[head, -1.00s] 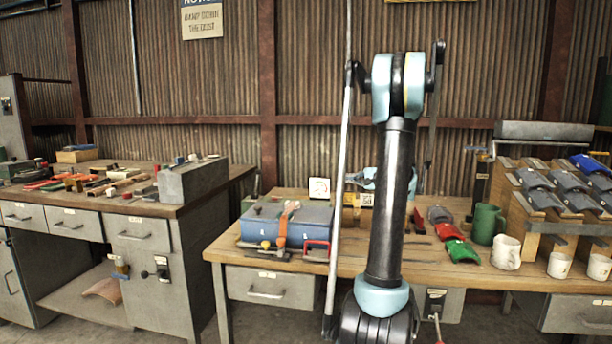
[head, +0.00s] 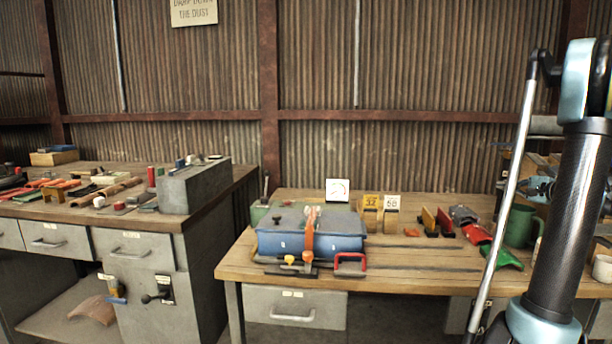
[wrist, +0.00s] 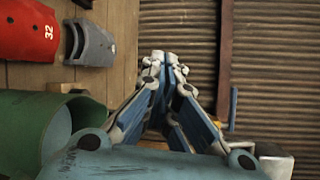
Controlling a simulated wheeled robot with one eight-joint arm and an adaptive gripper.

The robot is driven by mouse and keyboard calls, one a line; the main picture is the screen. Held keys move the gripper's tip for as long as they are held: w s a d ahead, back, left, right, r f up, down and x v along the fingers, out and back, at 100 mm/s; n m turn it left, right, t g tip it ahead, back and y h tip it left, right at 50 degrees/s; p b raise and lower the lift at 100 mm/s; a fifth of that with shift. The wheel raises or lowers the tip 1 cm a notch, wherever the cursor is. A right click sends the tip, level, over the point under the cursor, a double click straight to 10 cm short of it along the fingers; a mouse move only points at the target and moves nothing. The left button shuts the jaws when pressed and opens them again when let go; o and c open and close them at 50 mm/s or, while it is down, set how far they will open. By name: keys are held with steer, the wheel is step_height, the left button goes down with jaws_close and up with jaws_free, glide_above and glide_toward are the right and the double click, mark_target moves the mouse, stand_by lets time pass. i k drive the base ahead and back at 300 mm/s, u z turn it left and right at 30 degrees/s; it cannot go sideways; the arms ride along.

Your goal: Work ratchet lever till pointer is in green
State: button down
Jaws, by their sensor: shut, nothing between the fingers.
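A blue case with a grey lid (head: 335,243) sits on the near bench, with an orange strap (head: 309,238) over its middle. In front of it lie a yellow-knobbed piece (head: 289,260) and a red handle (head: 350,258); I cannot tell which part is the ratchet lever. A small white dial (head: 338,189) stands behind the case; its pointer and any green zone are too small to read. My gripper (wrist: 165,60) is shut and empty. In the head view it shows partly at the right (head: 540,188), beside the green mug and well right of the case.
The green mug (wrist: 60,125) is close to my gripper. Red (wrist: 28,30) and grey (wrist: 93,45) curved pieces lie on the bench. Number blocks (head: 391,203) stand right of the case. Another cluttered bench (head: 85,215) is at left. The bench front right of the case is fairly clear.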

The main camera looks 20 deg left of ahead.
mark_target(266, 184)
steer(key=k, duration=1.45)
steer(key=u, duration=1.1)
steer(key=i, duration=1.7)
